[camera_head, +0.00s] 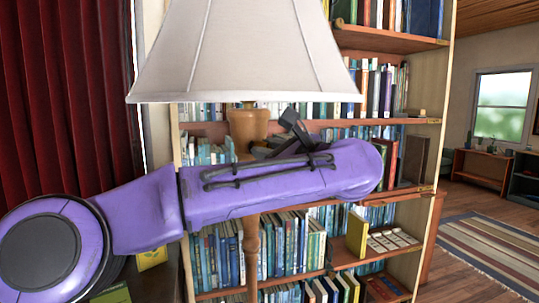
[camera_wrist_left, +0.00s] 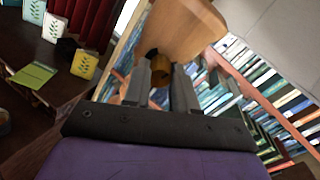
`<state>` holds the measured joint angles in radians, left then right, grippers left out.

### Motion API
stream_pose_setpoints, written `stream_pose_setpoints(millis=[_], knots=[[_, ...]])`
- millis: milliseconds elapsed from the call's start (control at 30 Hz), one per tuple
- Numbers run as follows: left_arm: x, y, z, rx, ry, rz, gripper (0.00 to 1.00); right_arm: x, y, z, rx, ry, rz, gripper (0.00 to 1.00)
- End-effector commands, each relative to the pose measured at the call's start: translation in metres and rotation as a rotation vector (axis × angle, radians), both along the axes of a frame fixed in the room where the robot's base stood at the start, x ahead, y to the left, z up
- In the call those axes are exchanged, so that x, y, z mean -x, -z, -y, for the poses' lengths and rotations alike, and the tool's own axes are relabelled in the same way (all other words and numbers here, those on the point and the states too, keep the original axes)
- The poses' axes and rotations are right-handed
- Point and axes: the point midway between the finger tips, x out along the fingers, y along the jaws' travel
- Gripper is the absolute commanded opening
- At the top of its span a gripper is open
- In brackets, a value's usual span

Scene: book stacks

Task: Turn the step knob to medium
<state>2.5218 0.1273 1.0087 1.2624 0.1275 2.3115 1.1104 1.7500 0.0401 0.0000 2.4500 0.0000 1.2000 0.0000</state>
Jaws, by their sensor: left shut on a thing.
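A floor lamp has a pale shade (camera_head: 245,50) and a wooden body (camera_head: 248,128) under it in the head view. In the left wrist view the wooden body (camera_wrist_left: 183,30) slants across the top, with the shade (camera_wrist_left: 262,22) at top right. A small brass-brown step knob (camera_wrist_left: 160,72) sticks out from the body. My left gripper (camera_wrist_left: 162,82) is shut on the knob, one grey finger on each side. In the head view my left gripper (camera_head: 275,145) is beside the lamp body, partly hidden by my purple forearm; the knob is hidden there. My right gripper is not in view.
A bookcase (camera_head: 425,145) full of books stands behind the lamp. A red curtain (camera_head: 70,100) hangs at the left. A dark wooden surface (camera_wrist_left: 50,95) with cards shows in the left wrist view. Open floor with a striped rug (camera_head: 490,250) lies at the right.

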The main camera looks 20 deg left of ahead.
Motion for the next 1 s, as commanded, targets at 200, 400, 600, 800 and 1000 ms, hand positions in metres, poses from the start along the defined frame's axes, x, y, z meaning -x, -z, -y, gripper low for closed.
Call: stream_pose_setpoints(millis=[200,400,600,800,1000], knots=[[0.001,0.0,0.0,-0.124,0.0,-0.156,0.0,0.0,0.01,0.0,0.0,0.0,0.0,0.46],[0.001,-0.001,0.0,-0.237,-0.001,-0.309,0.0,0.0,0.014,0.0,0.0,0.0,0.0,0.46],[0.001,-0.002,0.0,-0.352,-0.001,-0.462,0.0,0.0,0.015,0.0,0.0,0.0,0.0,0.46],[0.001,-0.003,-0.001,-0.467,-0.001,-0.614,0.0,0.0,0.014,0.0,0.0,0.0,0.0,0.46],[0.001,-0.004,0.0,-0.581,-0.002,-0.766,0.0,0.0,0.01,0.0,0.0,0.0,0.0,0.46]])
